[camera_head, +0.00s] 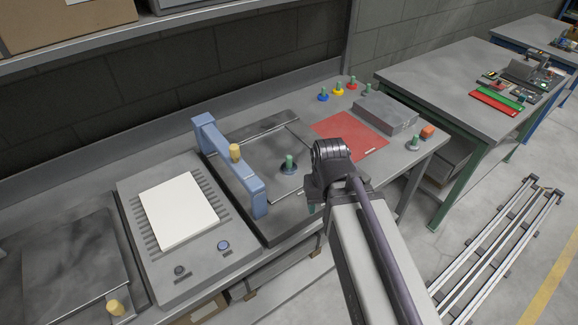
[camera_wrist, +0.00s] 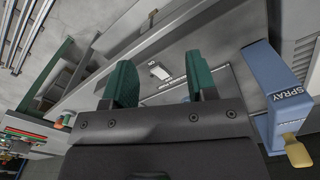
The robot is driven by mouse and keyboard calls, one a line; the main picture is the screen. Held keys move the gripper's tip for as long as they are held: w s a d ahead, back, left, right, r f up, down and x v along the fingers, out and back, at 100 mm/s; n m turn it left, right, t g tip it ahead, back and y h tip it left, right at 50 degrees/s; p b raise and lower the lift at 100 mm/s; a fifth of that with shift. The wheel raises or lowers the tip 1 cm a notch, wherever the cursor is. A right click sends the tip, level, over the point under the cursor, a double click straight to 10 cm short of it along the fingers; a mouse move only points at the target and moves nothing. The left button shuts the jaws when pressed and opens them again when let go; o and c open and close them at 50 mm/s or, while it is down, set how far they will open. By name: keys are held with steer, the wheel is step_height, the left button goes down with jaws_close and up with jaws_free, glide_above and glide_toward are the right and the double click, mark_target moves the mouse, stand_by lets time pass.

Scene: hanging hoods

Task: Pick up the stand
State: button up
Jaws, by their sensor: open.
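No thing is labelled as the stand, so I cannot tell for sure which one it is. A small peg piece with a green top and a dark round base (camera_head: 289,166) stands on the dark panel, left of my arm's end. Similar pegs on a blue base (camera_head: 323,95), a yellow base (camera_head: 338,89) and a red base (camera_head: 352,83) stand at the back. My gripper (camera_wrist: 158,80) has two green fingers spread apart with nothing held. Beyond them is a small white block (camera_wrist: 160,70) on a grey surface. In the head view my arm mostly hides the gripper.
A blue SPRAY frame with a yellow knob (camera_head: 257,186) stands left of the peg; it also shows in the wrist view (camera_wrist: 272,80). A red mat (camera_head: 349,136) and a grey box (camera_head: 386,112) lie to the right. A white sheet (camera_head: 180,210) lies on a left panel.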

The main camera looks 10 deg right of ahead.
steer(key=w+a+r+p, duration=0.1)
steer(key=w+a, duration=0.1)
steer(key=w, duration=0.7)
steer(key=w+a+r+p, duration=0.1)
steer(key=w+a, duration=0.1)
steer(key=w, duration=0.7)
steer(key=m, duration=0.3)
glide_above(289, 157)
steer(key=w, duration=0.1)
steer(key=shift+a+f, duration=0.1)
steer(key=shift+a, duration=0.1)
steer(key=shift+s+d+m, duration=0.1)
steer(key=shift+s+m, duration=0.3)
steer(key=shift+s, duration=0.15)
steer(key=shift+s+b, duration=0.15)
steer(key=shift+b, duration=0.2)
step_height(289, 157, down, 6)
steer(key=b, duration=0.5)
steer(key=shift+b, duration=0.35)
steer(key=f+b, duration=0.5)
steer(key=shift+w+d+f, duration=0.1)
steer(key=shift+w, duration=0.2)
steer(key=shift+r, duration=0.3)
jaws_close()
